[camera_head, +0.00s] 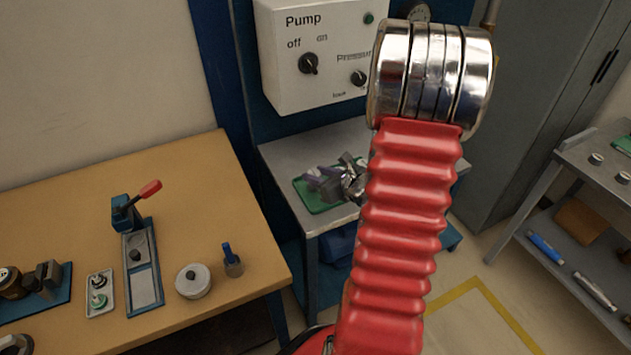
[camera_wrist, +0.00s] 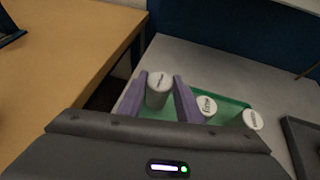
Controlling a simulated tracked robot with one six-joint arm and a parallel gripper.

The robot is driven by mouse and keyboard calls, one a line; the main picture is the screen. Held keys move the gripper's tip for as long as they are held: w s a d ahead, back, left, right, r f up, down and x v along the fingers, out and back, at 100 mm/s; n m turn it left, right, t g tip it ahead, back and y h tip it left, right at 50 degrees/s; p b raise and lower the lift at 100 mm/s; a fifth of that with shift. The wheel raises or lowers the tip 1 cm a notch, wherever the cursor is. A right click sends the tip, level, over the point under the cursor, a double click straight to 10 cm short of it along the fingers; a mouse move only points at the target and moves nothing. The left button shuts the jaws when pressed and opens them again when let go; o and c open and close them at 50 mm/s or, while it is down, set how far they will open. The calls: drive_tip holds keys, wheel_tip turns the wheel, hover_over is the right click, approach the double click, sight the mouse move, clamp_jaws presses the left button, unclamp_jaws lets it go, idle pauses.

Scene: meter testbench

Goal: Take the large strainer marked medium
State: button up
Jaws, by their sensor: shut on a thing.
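In the wrist view, a white-topped cylindrical strainer (camera_wrist: 158,90) with small dark lettering on its top stands between the two purple fingers of my gripper (camera_wrist: 161,74). The lettering is too small to read for certain. My gripper is shut on this strainer, at the left end of a green tray (camera_wrist: 236,103). Two more white-topped strainers stand to the right, a middle one (camera_wrist: 207,105) and a right one (camera_wrist: 253,119), both with lettering. In the head view my gripper (camera_head: 318,177) is over the green tray (camera_head: 318,207); the strainers are hard to make out there.
The tray is on a grey bench (camera_head: 285,153) below a white pump panel (camera_head: 315,75). A wooden table (camera_head: 190,165) with a red-handled press (camera_head: 133,205) and a round pot (camera_head: 193,281) is to the left. A grey shelf cart (camera_head: 575,160) is at the right.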

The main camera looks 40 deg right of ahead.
wheel_tip(320, 180, up, 7)
drive_tip(key=shift+r, duration=0.15)
idle(0.9)
